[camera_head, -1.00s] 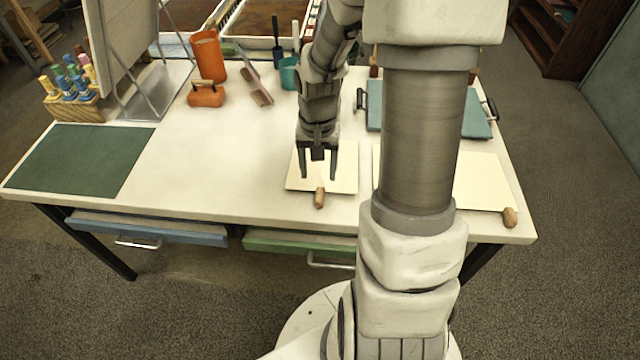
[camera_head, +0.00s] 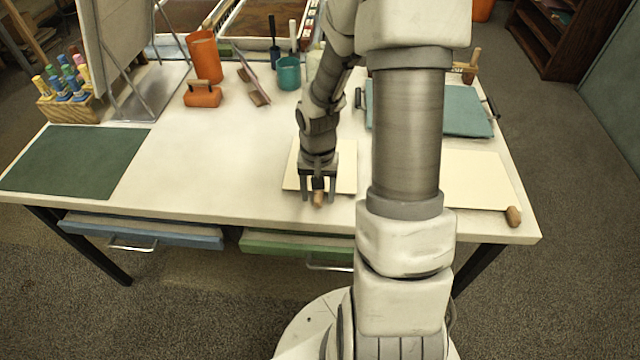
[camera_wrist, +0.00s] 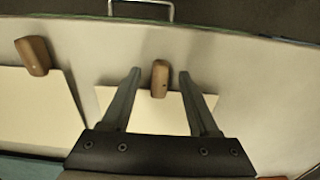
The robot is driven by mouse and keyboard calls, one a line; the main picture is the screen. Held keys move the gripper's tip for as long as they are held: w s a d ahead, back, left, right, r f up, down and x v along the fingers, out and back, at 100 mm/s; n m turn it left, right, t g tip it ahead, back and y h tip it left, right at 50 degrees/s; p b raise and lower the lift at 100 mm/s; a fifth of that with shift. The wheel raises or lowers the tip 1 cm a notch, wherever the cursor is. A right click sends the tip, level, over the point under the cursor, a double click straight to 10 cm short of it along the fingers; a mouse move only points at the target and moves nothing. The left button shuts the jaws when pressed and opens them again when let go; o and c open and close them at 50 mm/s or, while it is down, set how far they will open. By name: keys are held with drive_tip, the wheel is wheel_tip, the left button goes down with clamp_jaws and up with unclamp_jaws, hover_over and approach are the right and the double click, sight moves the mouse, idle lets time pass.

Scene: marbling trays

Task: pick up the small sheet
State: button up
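The small sheet (camera_head: 345,178) is pale cream and lies near the front edge of the table, partly hidden under my arm. A wooden grip (camera_head: 318,200) sits at its front edge. My gripper (camera_head: 318,195) is open and points down over this grip. In the wrist view the grip (camera_wrist: 160,78) shows between my two spread fingers (camera_wrist: 158,75), with clear gaps on both sides. The sheet's cream surface (camera_wrist: 155,118) shows between and below the fingers. How high the fingertips are above the table I cannot tell.
A larger cream sheet (camera_head: 480,178) with its own wooden grip (camera_head: 513,216) lies to the right, partly behind my body. A green mat (camera_head: 75,160) lies at left. The table (camera_head: 210,160) between mat and small sheet is clear.

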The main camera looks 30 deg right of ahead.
clamp_jaws()
